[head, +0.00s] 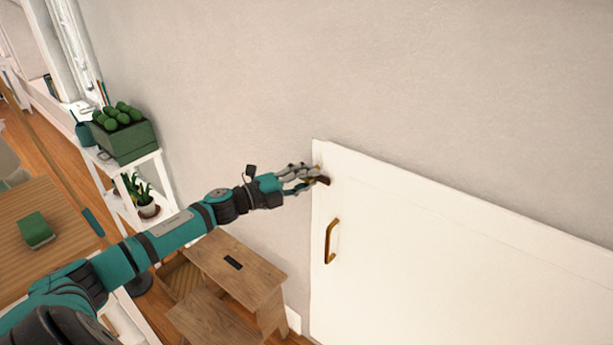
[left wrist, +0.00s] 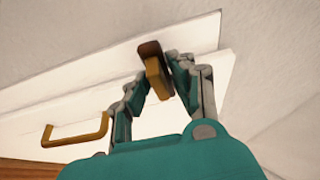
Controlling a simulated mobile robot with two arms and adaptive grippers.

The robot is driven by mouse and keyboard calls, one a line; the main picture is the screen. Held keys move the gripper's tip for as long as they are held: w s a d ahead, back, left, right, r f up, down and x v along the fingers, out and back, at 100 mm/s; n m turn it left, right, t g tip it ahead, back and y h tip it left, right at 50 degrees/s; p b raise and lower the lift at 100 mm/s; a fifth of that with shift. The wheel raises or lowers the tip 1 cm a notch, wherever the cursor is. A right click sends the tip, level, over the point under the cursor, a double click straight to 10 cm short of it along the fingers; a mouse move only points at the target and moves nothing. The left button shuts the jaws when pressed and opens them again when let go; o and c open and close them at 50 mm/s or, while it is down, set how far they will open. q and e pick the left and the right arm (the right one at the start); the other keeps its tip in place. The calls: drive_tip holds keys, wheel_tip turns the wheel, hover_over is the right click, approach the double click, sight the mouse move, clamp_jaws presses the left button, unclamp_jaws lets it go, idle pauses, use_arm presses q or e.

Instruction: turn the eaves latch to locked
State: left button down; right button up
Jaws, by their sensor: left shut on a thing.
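The eaves latch (left wrist: 156,76) is a small brown and brass-coloured piece near the top corner of a white door (head: 430,240). In the head view the latch (head: 323,180) shows just past my fingertips, partly covered by them. My left gripper (head: 305,180) reaches it from the left and is shut on it. In the left wrist view my left gripper (left wrist: 157,82) has its two fingers on either side of the latch. A brass handle (head: 330,241) sits lower on the door, apart from the gripper; it also shows in the left wrist view (left wrist: 75,130). My right gripper is not in view.
A wooden step stool (head: 235,268) stands on the floor below my left arm. A white shelf (head: 150,165) with a green crate (head: 125,140) of round green things and a potted plant (head: 147,205) stands by the wall. A wooden table (head: 40,265) is at the left.

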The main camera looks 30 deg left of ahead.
use_arm(q)
drive_tip(key=shift+f, duration=0.1)
idle(0.3)
drive_tip(key=c, duration=1.4)
unclamp_jaws()
drive_tip(key=shift+o, duration=0.2)
drive_tip(key=v, duration=1.2)
